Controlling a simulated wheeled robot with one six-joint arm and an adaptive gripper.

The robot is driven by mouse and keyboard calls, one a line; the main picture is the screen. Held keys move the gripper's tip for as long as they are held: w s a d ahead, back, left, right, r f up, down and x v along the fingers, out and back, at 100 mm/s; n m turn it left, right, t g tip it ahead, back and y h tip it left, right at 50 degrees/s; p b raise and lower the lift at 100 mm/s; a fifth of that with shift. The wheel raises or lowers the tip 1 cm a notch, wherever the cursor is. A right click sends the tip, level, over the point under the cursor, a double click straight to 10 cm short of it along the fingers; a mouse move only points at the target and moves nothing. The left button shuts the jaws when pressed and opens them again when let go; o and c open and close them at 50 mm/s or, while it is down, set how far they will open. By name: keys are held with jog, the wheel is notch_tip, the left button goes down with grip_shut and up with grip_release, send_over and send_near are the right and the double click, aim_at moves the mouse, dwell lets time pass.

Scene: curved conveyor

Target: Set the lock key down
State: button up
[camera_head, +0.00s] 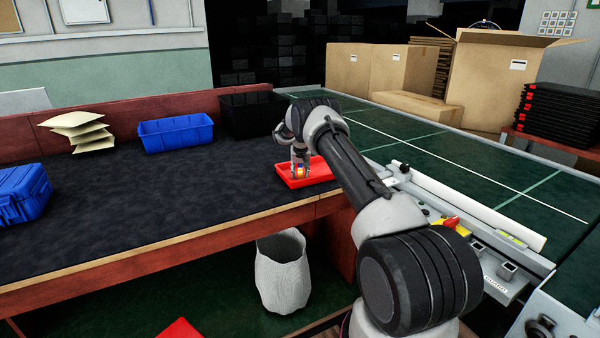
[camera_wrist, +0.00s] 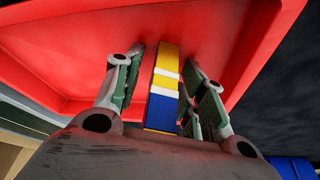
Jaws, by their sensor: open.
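The lock key appears to be the narrow yellow, white and blue piece (camera_wrist: 164,85) between my fingers in the wrist view. In the head view a small yellow part of it (camera_head: 300,171) shows at my gripper (camera_head: 299,166), over the red tray (camera_head: 318,180). My gripper's fingers stand on both sides of the piece in the wrist view (camera_wrist: 163,75). The jaws are open, with a narrow gap beside the piece. The red tray also fills much of the wrist view (camera_wrist: 60,50). I cannot tell whether the piece touches the tray floor.
A blue bin (camera_head: 176,134), a black bin (camera_head: 252,113), stacked pale packets (camera_head: 78,130) and a blue case (camera_head: 22,194) are on the dark table (camera_head: 160,195). The table's middle is clear. A white rail (camera_head: 470,205) runs right of my arm. A waste bin (camera_head: 282,272) stands below.

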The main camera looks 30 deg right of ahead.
jog(key=shift+r, duration=0.1)
jog(key=s+a+f+v, duration=0.1)
jog(key=v, duration=2.5)
jog(key=s+a+r+n, duration=0.1)
jog(key=s+a+r, duration=0.2)
jog(key=s+r, duration=0.35)
jog(key=s+a+r+n, duration=0.1)
jog(key=s+a+r, duration=0.1)
jog(key=s+r, duration=0.45)
jog(key=s+a+r+n+y, duration=0.1)
jog(key=s+a+r, duration=0.1)
jog(key=s, duration=0.7)
jog(key=s+a+r, duration=0.1)
jog(key=s+a, duration=0.1)
jog(key=s, duration=0.8)
jog(key=s+a+f+n, duration=0.1)
jog(key=s+f, duration=0.1)
jog(key=s, duration=0.8)
jog(key=s+a+f, duration=0.2)
jog(key=s+f, duration=0.1)
jog(key=s, duration=0.7)
jog(key=shift+f+n+y, duration=0.2)
jog(key=shift+n+y, duration=0.2)
jog(key=shift+c, duration=0.5)
